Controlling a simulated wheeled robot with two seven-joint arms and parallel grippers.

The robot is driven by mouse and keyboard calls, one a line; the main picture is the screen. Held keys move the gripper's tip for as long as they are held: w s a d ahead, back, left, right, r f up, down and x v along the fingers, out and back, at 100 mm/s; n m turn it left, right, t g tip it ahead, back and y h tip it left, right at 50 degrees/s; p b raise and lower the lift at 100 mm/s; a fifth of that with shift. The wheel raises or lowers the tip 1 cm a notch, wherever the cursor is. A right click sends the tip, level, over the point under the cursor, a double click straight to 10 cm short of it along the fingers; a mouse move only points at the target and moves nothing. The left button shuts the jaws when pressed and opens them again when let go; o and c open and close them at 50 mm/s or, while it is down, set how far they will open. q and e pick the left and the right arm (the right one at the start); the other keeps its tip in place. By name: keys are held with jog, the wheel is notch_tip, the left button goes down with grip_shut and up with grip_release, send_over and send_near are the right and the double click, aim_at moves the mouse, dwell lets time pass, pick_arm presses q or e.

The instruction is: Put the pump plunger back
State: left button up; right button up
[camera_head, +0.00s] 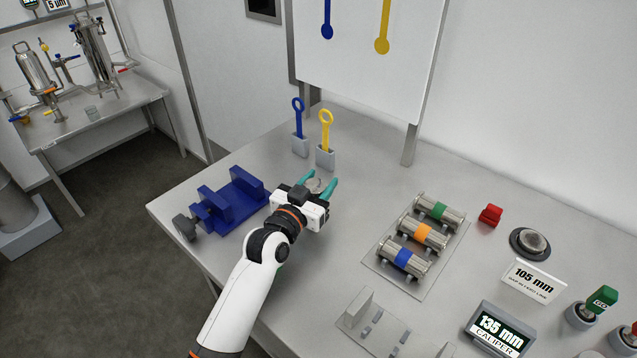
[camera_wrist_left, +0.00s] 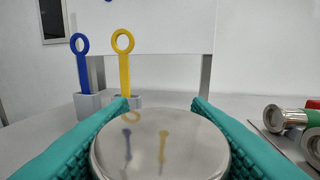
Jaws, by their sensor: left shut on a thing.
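My left gripper (camera_head: 318,182) is over the table beside the blue cradle, with its teal fingers closed around the sides of a round, shiny steel part (camera_head: 314,186). In the left wrist view, the part's flat mirror-like top (camera_wrist_left: 160,145) fills the space between the fingertips (camera_wrist_left: 161,102). It reflects the blue and yellow tools. Its lower side is hidden, so I cannot tell whether it is the pump plunger or whether it touches the table. The blue cradle (camera_head: 232,200) with a dark knob stands just left of the gripper. My right gripper is not in view.
Blue (camera_head: 298,120) and yellow (camera_head: 326,130) ring-handled tools stand in grey holders behind the gripper. A plate (camera_head: 376,258) with green-, orange- and blue-banded steel cylinders lies right. A red block (camera_head: 491,214), a round dark-rimmed piece (camera_head: 530,243) and a caliper display (camera_head: 498,330) are farther right.

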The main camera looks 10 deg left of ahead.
pick_arm(q)
jog(key=o, duration=1.3)
jog(key=shift+f, duration=0.1)
jog(key=b+v, duration=0.1)
jog(key=v, duration=1.1)
